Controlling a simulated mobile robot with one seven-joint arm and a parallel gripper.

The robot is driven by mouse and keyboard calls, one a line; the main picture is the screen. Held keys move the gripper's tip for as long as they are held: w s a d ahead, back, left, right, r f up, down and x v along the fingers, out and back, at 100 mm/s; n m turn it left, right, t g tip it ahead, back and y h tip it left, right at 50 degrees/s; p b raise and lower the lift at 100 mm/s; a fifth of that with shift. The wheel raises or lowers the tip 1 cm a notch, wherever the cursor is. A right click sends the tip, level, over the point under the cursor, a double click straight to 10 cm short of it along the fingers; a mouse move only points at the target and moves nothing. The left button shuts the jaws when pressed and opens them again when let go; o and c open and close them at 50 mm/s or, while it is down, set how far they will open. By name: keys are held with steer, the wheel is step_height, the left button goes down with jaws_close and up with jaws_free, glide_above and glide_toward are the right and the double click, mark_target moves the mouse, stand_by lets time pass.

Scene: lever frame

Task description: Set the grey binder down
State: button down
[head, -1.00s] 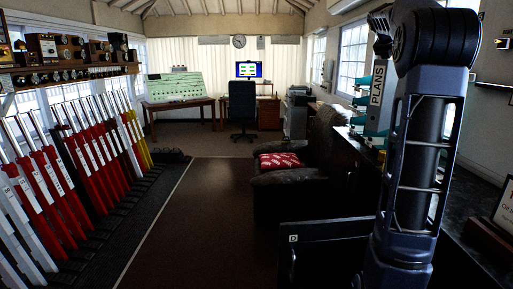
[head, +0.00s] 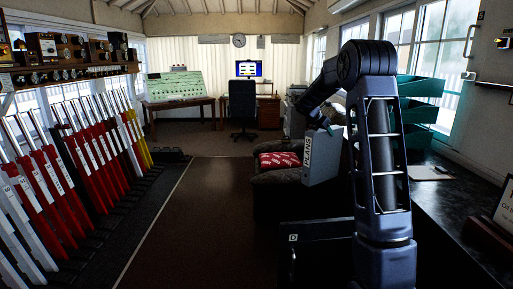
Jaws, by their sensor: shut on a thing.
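The grey binder (head: 322,160), with "PLANS" on its spine, hangs tilted in the air in front of the dark armchair (head: 275,190). My gripper (head: 328,127) is at its top edge and shut on it; the fingertips are small and dark here. The binder's lower part overlaps the chair's right side in the picture. I cannot tell whether it touches the chair. My arm comes down to it from the right.
A red patterned cushion (head: 279,160) lies on the chair. A dark counter (head: 450,195) with teal trays (head: 420,105) runs along the right, partly bare. A row of red and white levers (head: 75,160) stands at the left. The brown floor (head: 205,220) between is clear.

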steer(key=s+a+f+n+t+y, duration=0.1)
steer(key=s+a+f+n, duration=0.1)
steer(key=a+f, duration=0.8)
steer(key=s+a+f+n+t+y, duration=0.1)
steer(key=s+a+f+n, duration=0.15)
steer(key=f, duration=1.35)
steer(key=s+d+f+n+y, duration=0.2)
steer(key=s+f, duration=0.1)
steer(key=f, duration=0.3)
steer(key=s+d+f+n+t+y, duration=0.1)
steer(key=s+d+f+n, duration=0.1)
steer(key=s+f, duration=0.2)
steer(key=s+d+f+n+t+y, duration=0.1)
steer(key=s+d+f+n+y, duration=0.1)
steer(key=f, duration=0.7)
steer(key=shift+s+d+n+y, duration=0.3)
steer(key=shift+s+n, duration=0.25)
steer(key=shift+s, duration=0.4)
